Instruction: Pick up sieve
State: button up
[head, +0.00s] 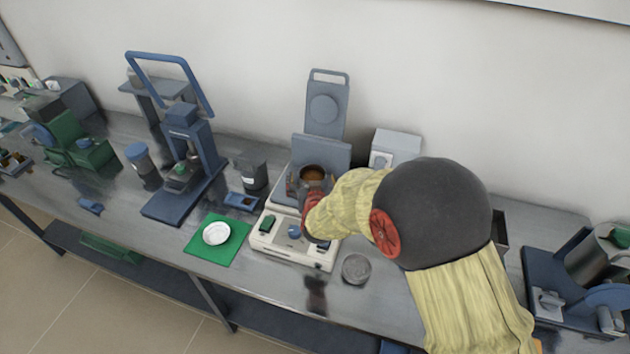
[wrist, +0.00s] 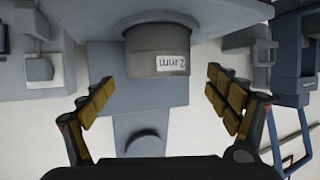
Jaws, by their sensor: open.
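The sieve (head: 313,173) is a round vessel with a brown inside, standing on the bench device near the middle of the head view. In the wrist view the sieve (wrist: 150,50) is a grey cylinder with a white label that seems to read "2 mm". The picture there is upside down. My gripper (wrist: 160,98) is open, with one finger on each side and the sieve lying ahead between them. A gap shows on both sides. In the head view my gripper (head: 308,190) is at the sieve's front, and my arm partly hides the area.
The sieve's device (head: 292,252) has a pale control base and an upright grey back. A green mat (head: 198,245) with a white dish (head: 216,233) lies left. A dark labelled container (head: 251,170) stands close left. A round grey pan (head: 355,268) sits front right.

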aim_at(312, 169)
jog(key=x, duration=0.2)
jog(key=b+x, duration=0.1)
jog(key=shift+w+d+f, duration=0.1)
jog(key=shift+w+f, duration=0.15)
jog(key=shift+f, duration=0.2)
jog(key=shift+w, duration=0.2)
jog(key=shift+c, duration=0.7)
jog(key=shift+r, duration=0.1)
jog(key=c, duration=1.7)
notch_tip(312, 169, up, 4)
jog(key=shift+s+p, duration=0.15)
jog(key=shift+p, duration=0.7)
jog(key=d+r+p+v, duration=0.1)
jog(key=p+v, duration=0.1)
jog(key=v, duration=0.6)
jog(key=w+d+r+p+v, duration=0.1)
jog(key=r+v, duration=0.1)
jog(key=v, duration=0.6)
jog(key=shift+p, duration=0.35)
